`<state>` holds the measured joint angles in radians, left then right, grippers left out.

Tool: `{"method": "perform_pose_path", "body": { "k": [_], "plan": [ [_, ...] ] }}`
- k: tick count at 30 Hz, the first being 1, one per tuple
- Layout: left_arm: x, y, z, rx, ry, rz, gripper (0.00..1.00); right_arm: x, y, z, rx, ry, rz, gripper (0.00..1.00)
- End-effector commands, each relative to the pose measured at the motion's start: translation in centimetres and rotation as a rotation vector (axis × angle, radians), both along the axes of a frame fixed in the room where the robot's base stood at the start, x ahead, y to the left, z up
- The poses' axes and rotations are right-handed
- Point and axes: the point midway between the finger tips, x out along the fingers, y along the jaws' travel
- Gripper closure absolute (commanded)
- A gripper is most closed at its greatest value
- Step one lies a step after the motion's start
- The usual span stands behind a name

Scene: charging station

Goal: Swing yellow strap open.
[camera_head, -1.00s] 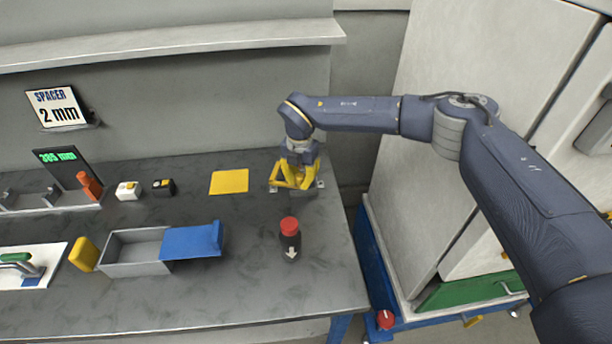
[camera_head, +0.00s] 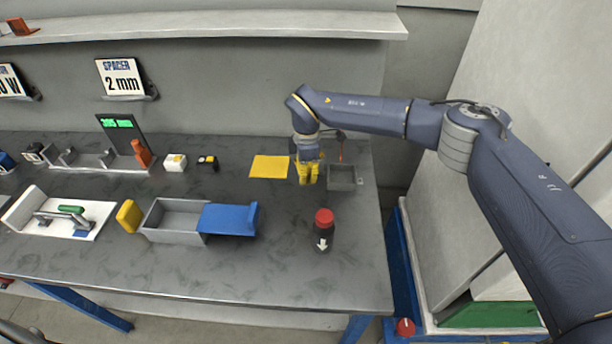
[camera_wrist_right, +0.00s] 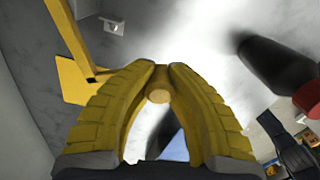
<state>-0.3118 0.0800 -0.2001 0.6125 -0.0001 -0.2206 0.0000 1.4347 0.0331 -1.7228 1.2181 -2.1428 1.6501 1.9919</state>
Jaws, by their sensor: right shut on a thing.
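My right gripper (camera_head: 308,174) has yellow fingers and points down, just left of a small grey open box (camera_head: 344,178) at the table's back right. In the right wrist view its fingertips (camera_wrist_right: 160,70) close together on a small yellow-brown piece with a round end (camera_wrist_right: 158,97), seemingly part of the yellow strap. A long yellow bar (camera_wrist_right: 72,38), likely also the strap, shows at the upper left there. In the head view the strap is mostly hidden by the gripper or cannot be told from its fingers. My left gripper is out of view.
A dark bottle with a red cap (camera_head: 324,217) stands in front of the gripper. A yellow mat (camera_head: 269,167) lies close at its left. A grey tray with a blue lid (camera_head: 229,219) is further left. The table's right edge is near the box.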

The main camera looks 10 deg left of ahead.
Motion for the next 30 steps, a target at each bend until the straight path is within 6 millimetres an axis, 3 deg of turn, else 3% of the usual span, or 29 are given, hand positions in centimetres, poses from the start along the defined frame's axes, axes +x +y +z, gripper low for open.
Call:
{"method": "perform_pose_path", "body": {
  "k": [9, 23, 24, 30],
  "plan": [
    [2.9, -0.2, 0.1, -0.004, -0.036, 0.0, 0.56, 0.1, 0.9, -0.1, 0.002, 0.004, -0.077, 1.0],
    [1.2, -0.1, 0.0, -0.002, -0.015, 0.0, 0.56, 0.1, 0.9, -0.1, 0.002, 0.004, -0.086, 1.0],
    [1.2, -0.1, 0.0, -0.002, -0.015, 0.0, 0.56, 0.1, 0.9, -0.1, 0.002, 0.004, -0.086, 0.82],
    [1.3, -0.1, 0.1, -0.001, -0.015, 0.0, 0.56, 0.2, 0.8, 0.0, 0.002, 0.001, -0.088, 0.58]
  ]
}}
